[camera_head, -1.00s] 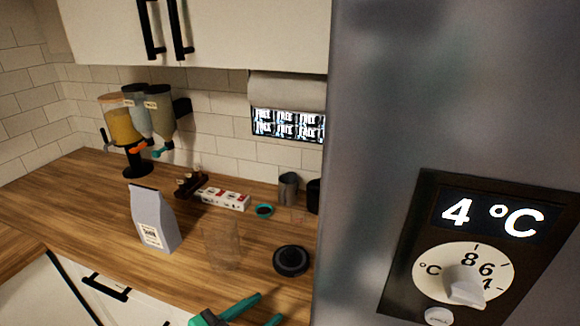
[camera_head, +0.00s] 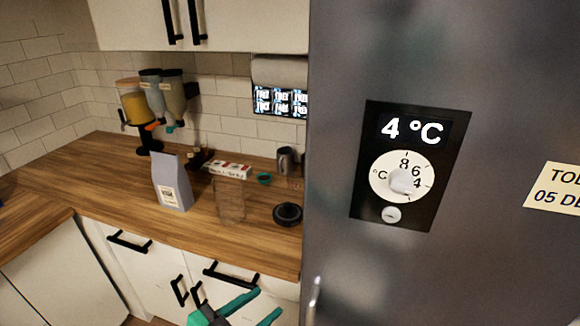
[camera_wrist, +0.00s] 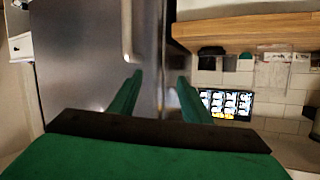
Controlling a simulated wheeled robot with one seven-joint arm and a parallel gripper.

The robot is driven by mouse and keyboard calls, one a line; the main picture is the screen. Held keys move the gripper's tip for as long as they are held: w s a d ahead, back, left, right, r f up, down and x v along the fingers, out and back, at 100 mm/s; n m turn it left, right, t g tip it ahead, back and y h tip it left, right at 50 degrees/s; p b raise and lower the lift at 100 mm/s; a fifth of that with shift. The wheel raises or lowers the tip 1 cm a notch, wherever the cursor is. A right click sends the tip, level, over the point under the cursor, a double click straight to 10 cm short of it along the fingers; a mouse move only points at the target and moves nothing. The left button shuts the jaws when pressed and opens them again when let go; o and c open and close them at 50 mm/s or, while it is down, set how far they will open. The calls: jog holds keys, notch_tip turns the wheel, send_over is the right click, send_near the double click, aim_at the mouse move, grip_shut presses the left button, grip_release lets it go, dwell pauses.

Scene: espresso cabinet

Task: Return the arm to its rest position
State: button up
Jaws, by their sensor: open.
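My gripper (camera_head: 262,306) shows at the bottom of the head view, in front of the lower cabinet doors and below the counter's front edge. Its two green fingers are spread apart with nothing between them. In the wrist view, the open fingers (camera_wrist: 158,92) point toward the grey fridge and the counter edge, and touch nothing that I can see. Most of my arm is out of the head view.
The grey fridge (camera_head: 330,180) stands close on the right. The wooden counter (camera_head: 90,190) bears a paper bag (camera_head: 172,184), a clear container (camera_head: 230,200), a black round object (camera_head: 288,214) and dispensers (camera_head: 136,106). Cabinet handles (camera_head: 230,276) stick out near my gripper.

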jog(key=s+d+r+m+t+h, duration=0.1)
jog(key=s+d+m+h, duration=0.15)
jog(key=d, duration=0.35)
jog(key=s+d+r+m+h, duration=0.2)
jog(key=s+d+h, duration=0.2)
jog(key=d, duration=0.2)
jog(key=s+d+r+n+t, duration=0.2)
jog(key=s+r+t, duration=0.1)
jog(key=s+t, duration=0.3)
jog(key=s+a+f+n+g+y, duration=0.1)
jog(key=s+a+f+n+y, duration=0.2)
jog(key=s+f+n+y, duration=0.3)
jog(key=s+a+f+n+g+y, duration=0.2)
jog(key=s+a+f+n+y, duration=0.2)
jog(key=s+f+y, duration=0.5)
notch_tip(320, 180, down, 6)
jog(key=shift+s+a+r+n+y, duration=0.15)
jog(key=shift+s+n+y, duration=0.25)
jog(key=shift+n, duration=0.65)
jog(key=shift+a, duration=0.1)
